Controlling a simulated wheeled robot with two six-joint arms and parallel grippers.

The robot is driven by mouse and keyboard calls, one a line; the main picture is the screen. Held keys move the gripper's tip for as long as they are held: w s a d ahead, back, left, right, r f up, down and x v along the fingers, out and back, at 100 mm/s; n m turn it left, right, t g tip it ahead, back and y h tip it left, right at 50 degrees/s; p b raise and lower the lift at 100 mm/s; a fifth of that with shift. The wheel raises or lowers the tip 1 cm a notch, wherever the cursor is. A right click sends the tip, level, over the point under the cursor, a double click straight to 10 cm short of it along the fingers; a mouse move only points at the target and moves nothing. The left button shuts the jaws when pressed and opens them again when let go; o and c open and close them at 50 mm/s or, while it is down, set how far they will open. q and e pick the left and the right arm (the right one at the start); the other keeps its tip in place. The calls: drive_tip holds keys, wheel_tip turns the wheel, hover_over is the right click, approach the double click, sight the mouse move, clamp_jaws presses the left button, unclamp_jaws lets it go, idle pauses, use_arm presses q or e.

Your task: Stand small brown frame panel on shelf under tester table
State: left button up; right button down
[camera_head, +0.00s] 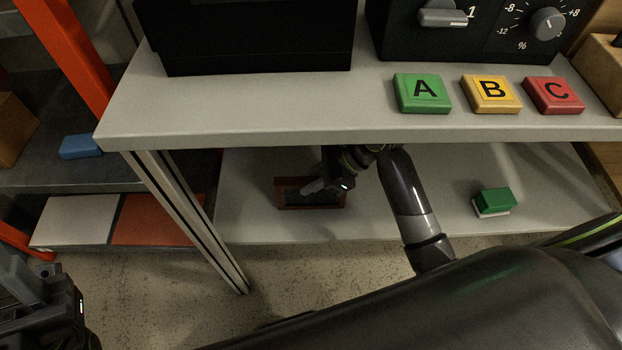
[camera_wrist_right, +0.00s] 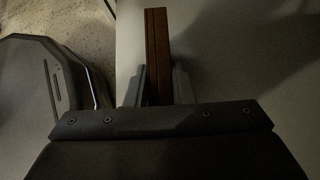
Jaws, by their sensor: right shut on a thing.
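The small brown frame panel (camera_head: 310,206) is on or just above the lower shelf (camera_head: 385,222) under the tester table (camera_head: 235,120), toward the shelf's left end. It has a brown rim and a dark middle. My right gripper (camera_head: 318,188) reaches under the table top and is shut on the panel. In the right wrist view the panel (camera_wrist_right: 157,50) shows edge-on as a narrow brown strip between the two fingers (camera_wrist_right: 157,88). I cannot tell whether its lower edge touches the shelf. My left gripper (camera_head: 40,305) is at the lower left; its fingertips are not clear.
A green and white block (camera_head: 493,201) lies on the lower shelf to the right. Green A (camera_head: 422,92), yellow B (camera_head: 490,93) and red C (camera_head: 553,94) blocks sit on the table top. A table leg (camera_head: 190,220) stands left of the panel. The shelf's middle is clear.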

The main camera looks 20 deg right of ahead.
drive_tip(key=shift+f, duration=0.55)
idle(0.4)
drive_tip(key=c, duration=1.2)
unclamp_jaws()
drive_tip(key=shift+o, duration=0.2)
